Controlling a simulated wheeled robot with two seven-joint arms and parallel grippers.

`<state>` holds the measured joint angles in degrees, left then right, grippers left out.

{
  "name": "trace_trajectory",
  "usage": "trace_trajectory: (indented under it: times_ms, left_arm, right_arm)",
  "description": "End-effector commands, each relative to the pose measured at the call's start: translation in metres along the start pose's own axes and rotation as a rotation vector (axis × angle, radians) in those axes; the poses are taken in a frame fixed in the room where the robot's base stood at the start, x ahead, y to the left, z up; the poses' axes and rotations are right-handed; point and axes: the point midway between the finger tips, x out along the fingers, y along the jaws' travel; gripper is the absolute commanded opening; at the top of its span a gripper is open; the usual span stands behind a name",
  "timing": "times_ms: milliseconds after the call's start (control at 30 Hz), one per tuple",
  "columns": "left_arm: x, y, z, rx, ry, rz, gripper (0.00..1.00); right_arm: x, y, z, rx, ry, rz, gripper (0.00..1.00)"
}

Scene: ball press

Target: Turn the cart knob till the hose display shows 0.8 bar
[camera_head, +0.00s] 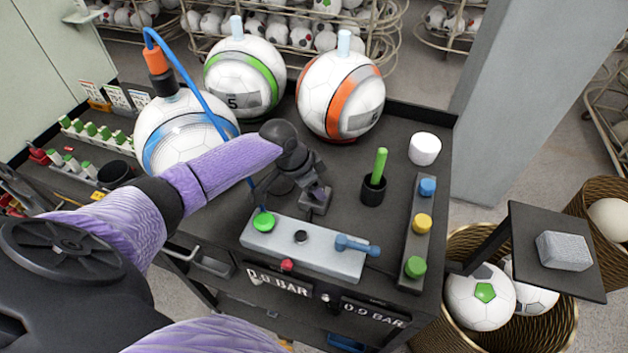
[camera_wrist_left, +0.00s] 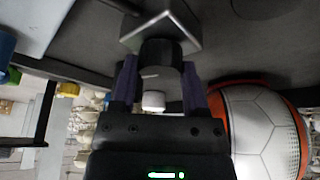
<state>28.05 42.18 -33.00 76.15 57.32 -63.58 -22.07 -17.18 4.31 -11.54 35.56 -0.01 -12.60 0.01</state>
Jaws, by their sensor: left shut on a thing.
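My left gripper (camera_head: 308,186) reaches over the cart top and is shut on the dark cart knob. In the left wrist view, the two fingers (camera_wrist_left: 159,88) sit on either side of the black knob (camera_wrist_left: 160,52). The knob rises from a grey square base, which also shows below the gripper in the head view (camera_head: 316,204). The gripper hides most of the knob in the head view. My right gripper is not in view.
A grey control panel (camera_head: 300,247) with a blue lever (camera_head: 357,246) lies in front of the knob. A blue hose (camera_head: 196,85) runs from a blue-striped ball (camera_head: 180,135). A black cup (camera_head: 373,190) with a green stick and a white cup (camera_head: 424,149) stand right.

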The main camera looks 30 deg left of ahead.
Motion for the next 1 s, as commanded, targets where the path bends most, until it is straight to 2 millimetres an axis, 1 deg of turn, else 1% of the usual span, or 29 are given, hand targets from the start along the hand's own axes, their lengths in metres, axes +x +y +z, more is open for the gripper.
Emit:
trace_trajectory:
  times_ms: [200,233,267,300,367,400,633,700,767,900,1000]
  left_arm:
    - [-0.001,-0.001,-0.001,0.001,0.005,-0.002,0.0]
    - [-0.001,-0.001,-0.001,0.001,0.005,-0.002,0.62]
    - [-0.001,-0.001,-0.001,0.001,0.005,-0.002,0.68]
    - [-0.001,-0.001,-0.001,0.001,0.004,-0.001,0.77]
    - [-0.001,0.0,-0.001,0.001,0.004,-0.001,0.89]
    - [-0.001,0.0,-0.001,0.001,0.003,-0.001,0.93]
    - [-0.001,0.0,-0.001,0.001,0.002,-0.001,0.93]
    - [-0.006,-0.001,-0.001,0.002,0.003,-0.002,0.93]
    - [-0.018,-0.001,-0.001,0.003,0.003,-0.003,0.93]
    - [-0.055,-0.001,-0.001,0.005,0.001,-0.004,0.93]
    - [-0.078,-0.001,-0.001,0.005,0.001,-0.004,0.93]
  right_arm:
    - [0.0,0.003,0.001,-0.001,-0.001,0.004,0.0]
    - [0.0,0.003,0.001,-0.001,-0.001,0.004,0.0]
    - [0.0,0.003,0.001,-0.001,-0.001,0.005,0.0]
    - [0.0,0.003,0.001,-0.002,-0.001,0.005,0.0]
    - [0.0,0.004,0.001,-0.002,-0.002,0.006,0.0]
    - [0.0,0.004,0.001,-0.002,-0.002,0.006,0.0]
    - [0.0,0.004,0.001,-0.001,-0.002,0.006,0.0]
    - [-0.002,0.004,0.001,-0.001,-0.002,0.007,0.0]
    - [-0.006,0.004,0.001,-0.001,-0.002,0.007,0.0]
    - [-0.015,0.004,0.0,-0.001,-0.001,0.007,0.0]
    - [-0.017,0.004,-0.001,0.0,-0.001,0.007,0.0]
